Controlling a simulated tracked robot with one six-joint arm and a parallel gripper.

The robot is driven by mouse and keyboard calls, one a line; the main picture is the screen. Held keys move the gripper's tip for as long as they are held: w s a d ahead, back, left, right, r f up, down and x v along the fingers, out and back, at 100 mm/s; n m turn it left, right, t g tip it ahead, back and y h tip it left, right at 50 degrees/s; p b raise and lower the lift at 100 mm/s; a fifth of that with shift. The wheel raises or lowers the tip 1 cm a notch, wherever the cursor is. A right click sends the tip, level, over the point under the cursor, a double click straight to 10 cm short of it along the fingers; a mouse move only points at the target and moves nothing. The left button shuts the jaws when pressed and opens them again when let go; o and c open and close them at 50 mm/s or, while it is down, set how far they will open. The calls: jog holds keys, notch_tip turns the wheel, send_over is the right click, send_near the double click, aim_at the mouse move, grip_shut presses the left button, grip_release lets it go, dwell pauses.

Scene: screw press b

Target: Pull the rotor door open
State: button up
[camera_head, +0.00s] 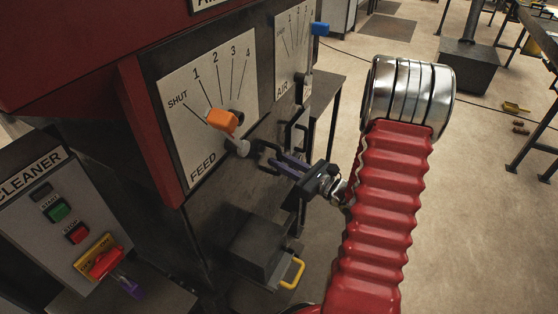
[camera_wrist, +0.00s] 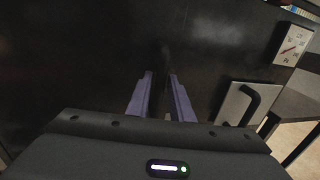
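My gripper (camera_head: 278,160) has two purple fingers, which point at the dark front of the red machine, below the FEED plate. In the wrist view the fingers (camera_wrist: 161,76) stand a little apart, with a dark upright bar-like shape (camera_wrist: 163,62) between and beyond them. I cannot tell whether they touch it. No label in view names the rotor door. The dark panel (camera_wrist: 75,65) fills most of the wrist view. A black handle (camera_wrist: 262,104) on a grey plate sits to the right of the fingers and is apart from them.
An orange FEED lever (camera_head: 222,120) is just left of my gripper, and a blue-tipped AIR lever (camera_head: 320,28) is above right. A box with a yellow handle (camera_head: 292,273) juts out below. The CLEANER panel (camera_head: 60,205) is at left.

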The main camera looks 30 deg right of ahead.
jog(key=shift+w+a, duration=0.15)
jog(key=shift+w, duration=0.25)
jog(key=shift+c, duration=0.7)
grip_shut()
